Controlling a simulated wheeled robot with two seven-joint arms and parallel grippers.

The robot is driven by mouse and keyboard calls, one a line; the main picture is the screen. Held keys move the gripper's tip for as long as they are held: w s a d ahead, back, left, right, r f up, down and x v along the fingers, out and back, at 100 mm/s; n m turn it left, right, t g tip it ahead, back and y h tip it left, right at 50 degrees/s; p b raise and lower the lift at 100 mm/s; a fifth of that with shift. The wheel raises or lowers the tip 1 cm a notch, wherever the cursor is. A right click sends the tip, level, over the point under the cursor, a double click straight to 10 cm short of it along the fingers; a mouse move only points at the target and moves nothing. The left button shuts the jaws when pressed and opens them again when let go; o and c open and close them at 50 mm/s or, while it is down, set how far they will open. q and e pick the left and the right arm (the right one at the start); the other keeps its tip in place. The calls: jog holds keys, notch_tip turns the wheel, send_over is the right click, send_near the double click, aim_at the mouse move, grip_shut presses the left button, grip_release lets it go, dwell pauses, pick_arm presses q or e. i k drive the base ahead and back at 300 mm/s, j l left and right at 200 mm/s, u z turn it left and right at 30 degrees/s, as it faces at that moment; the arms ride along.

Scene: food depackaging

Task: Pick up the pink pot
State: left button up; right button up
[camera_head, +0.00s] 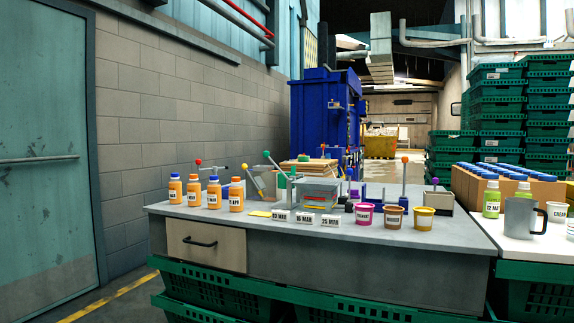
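The pink pot (364,214) stands upright on the grey worktop (340,240), right of the middle and close to the front edge. It is a small magenta cup with a white label on its front. A brown pot (393,217) stands just to its right, and a yellow pot (423,219) stands right of that. The three pots are of similar shape and stand apart in a row. Neither of my grippers shows in the head view, and nothing is holding the pink pot.
Levers with coloured knobs and a grey device (321,192) stand behind. Several orange bottles (213,193) stand at the left. A grey mug (520,217) and green bottle (491,199) occupy the right-hand table. Green crates (200,290) sit below.

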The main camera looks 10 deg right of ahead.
aim_at(364, 212)
jog(key=i+j+z, duration=0.15)
jog(key=i, duration=0.3)
jog(key=i+j+z, duration=0.1)
jog(key=i+j, duration=0.2)
jog(key=i, duration=0.15)
